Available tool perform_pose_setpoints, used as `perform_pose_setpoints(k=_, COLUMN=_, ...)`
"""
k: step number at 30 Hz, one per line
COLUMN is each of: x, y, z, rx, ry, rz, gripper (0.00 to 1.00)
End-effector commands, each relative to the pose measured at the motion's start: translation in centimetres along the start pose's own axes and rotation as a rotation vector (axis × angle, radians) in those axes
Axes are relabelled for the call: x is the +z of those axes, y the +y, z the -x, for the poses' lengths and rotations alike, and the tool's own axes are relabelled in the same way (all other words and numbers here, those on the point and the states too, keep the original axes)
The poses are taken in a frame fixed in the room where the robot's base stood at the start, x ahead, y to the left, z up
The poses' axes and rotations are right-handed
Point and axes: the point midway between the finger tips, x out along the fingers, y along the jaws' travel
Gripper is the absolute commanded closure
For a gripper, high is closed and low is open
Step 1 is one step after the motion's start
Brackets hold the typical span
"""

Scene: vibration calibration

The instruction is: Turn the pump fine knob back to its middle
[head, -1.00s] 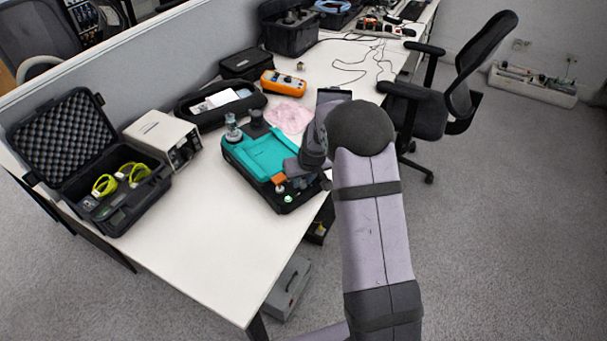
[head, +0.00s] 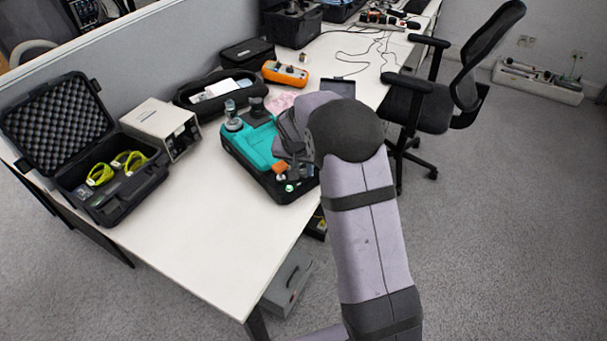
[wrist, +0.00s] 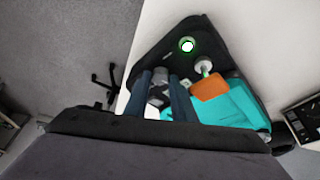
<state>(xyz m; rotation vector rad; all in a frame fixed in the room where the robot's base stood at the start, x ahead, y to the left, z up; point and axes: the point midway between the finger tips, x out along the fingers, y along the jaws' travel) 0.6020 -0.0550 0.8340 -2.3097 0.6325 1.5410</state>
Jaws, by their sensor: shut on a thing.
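The pump is a teal unit (head: 248,146) set in a black base on the table, with my arm over its right side. In the wrist view its teal body (wrist: 235,105) shows at the right. The two fingers of my gripper (wrist: 160,84) are closed around a small grey knob (wrist: 159,92) at the left part of the black base. I take this for the pump fine knob. Its pointer and angle cannot be made out. In the head view my arm hides the fingers and the knob.
Beside the fingers stand an orange block (wrist: 210,89), a white knob (wrist: 203,66) and a green-lit round button (wrist: 187,45). A glass-topped fitting (head: 232,118) stands at the pump's back left. An open black case (head: 110,185) and a grey box (head: 160,127) lie left. The front table is clear.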

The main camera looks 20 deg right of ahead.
Motion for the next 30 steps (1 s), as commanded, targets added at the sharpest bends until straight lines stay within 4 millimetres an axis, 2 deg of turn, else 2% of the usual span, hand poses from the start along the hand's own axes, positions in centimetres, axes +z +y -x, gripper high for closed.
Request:
perform_pose_setpoints(k=18, x=0.16, y=-0.03, z=-0.02, rx=0.019, ry=-0.005, rz=-0.045, gripper=0.99)
perform_pose_setpoints(k=19, x=0.16, y=-0.03, z=-0.02, rx=0.019, ry=-0.005, rz=-0.045, gripper=0.72)
perform_pose_setpoints(k=21, x=0.15, y=-0.05, z=-0.02, rx=0.018, ry=-0.004, rz=-0.044, gripper=0.58)
perform_pose_setpoints(k=30, x=0.04, y=-0.30, z=0.05, rx=0.013, ry=0.000, rz=-0.043, gripper=0.58)
